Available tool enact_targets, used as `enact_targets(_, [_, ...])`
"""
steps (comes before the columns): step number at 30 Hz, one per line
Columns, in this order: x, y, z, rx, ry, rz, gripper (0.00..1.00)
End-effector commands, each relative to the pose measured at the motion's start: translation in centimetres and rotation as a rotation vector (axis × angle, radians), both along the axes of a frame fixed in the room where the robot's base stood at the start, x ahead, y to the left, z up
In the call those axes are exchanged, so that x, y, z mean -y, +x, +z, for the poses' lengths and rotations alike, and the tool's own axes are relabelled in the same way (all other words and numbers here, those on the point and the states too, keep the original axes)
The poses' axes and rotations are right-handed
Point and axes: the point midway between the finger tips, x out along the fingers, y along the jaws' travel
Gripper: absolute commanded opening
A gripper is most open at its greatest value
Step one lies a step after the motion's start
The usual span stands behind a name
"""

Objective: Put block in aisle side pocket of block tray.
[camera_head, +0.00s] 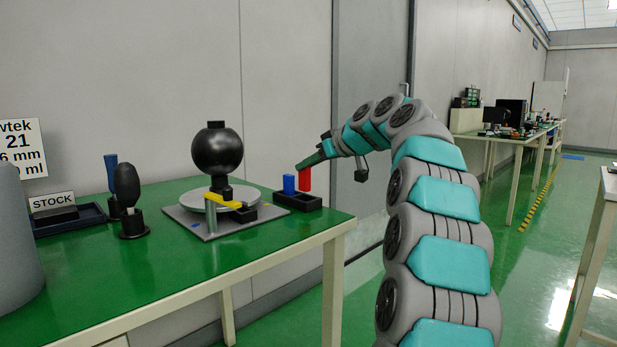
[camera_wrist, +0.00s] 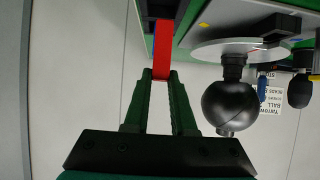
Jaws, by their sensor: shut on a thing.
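My gripper (camera_head: 308,163) is shut on the top of an upright red block (camera_head: 305,179). In the wrist view the red block (camera_wrist: 162,48) extends away from between the fingertips (camera_wrist: 161,76). The black block tray (camera_head: 311,203) sits near the right end of the green table. A blue block (camera_head: 289,184) stands upright in the tray's left part. The red block is to its right, with its lower end at or just above the tray. I cannot tell whether it is inside a pocket.
Left of the tray, a black ball (camera_head: 217,152) stands on a round light plate (camera_head: 196,198) with a yellow bar (camera_head: 222,200). A dark oval object (camera_head: 127,186) and a STOCK tray (camera_head: 66,220) are further left. A wall is close behind the table.

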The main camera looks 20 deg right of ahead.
Motion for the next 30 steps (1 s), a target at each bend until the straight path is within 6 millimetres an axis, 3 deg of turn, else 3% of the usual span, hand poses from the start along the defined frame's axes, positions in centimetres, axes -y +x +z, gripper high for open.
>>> enact_targets(11, [0.2, 0.5, -0.9, -0.002, 0.002, 0.001, 0.0])
enact_targets(21, [0.2, 0.5, -3.7, -0.004, 0.002, 0.0, 0.0])
enact_targets(30, [0.2, 0.5, -3.8, -0.001, 0.001, 0.0, 0.0])
